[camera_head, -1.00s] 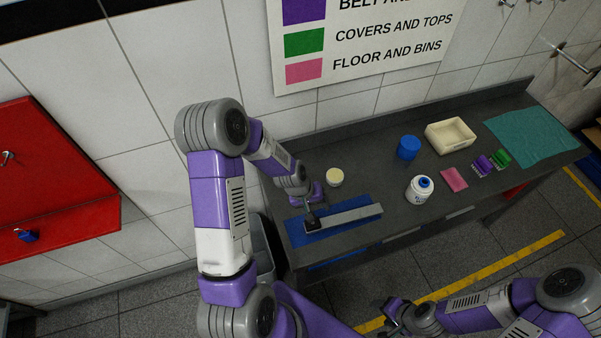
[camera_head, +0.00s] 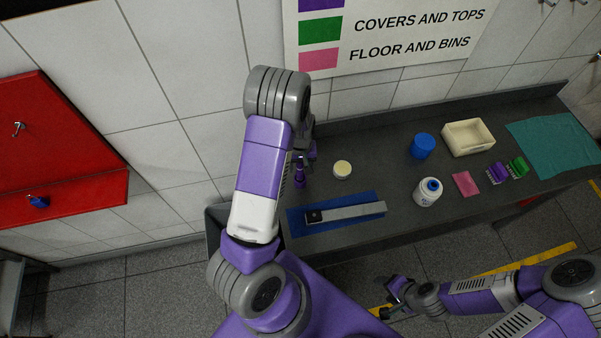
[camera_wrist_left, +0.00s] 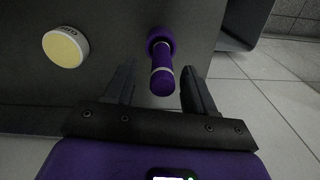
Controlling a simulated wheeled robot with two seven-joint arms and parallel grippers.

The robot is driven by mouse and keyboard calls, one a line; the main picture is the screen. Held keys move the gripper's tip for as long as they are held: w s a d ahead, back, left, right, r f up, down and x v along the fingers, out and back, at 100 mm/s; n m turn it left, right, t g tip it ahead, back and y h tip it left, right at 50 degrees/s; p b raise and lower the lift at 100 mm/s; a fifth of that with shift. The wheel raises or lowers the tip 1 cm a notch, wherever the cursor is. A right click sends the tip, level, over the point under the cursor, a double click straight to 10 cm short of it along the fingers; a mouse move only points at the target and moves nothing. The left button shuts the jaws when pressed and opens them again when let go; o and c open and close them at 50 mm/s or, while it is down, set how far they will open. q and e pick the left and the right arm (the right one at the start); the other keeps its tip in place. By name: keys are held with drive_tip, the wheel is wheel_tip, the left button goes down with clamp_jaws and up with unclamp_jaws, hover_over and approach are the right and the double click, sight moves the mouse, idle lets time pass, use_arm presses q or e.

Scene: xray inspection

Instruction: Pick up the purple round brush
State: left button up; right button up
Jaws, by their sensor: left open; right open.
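The purple round brush (camera_wrist_left: 162,62) shows in the left wrist view, with a round end and a handle reaching toward the camera. It also shows in the head view (camera_head: 300,175), at the table's left end, partly covered by my arm. My left gripper (camera_wrist_left: 158,72) is open, with one finger on each side of the brush and visible gaps beside the handle. In the head view my left gripper (camera_head: 307,155) is mostly hidden behind the arm. My right gripper (camera_head: 391,300) is open and empty, low in front of the table.
A cream round tub (camera_head: 342,170) stands right of the brush. A grey bar lies on a blue mat (camera_head: 365,197) near the front edge.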

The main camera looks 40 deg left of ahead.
sight(300, 172)
use_arm(q)
wheel_tip(300, 172, down, 4)
drive_tip(key=shift+s+f, duration=0.1)
drive_tip(key=shift+d, duration=0.1)
drive_tip(key=shift+c, duration=0.5)
clamp_jaws()
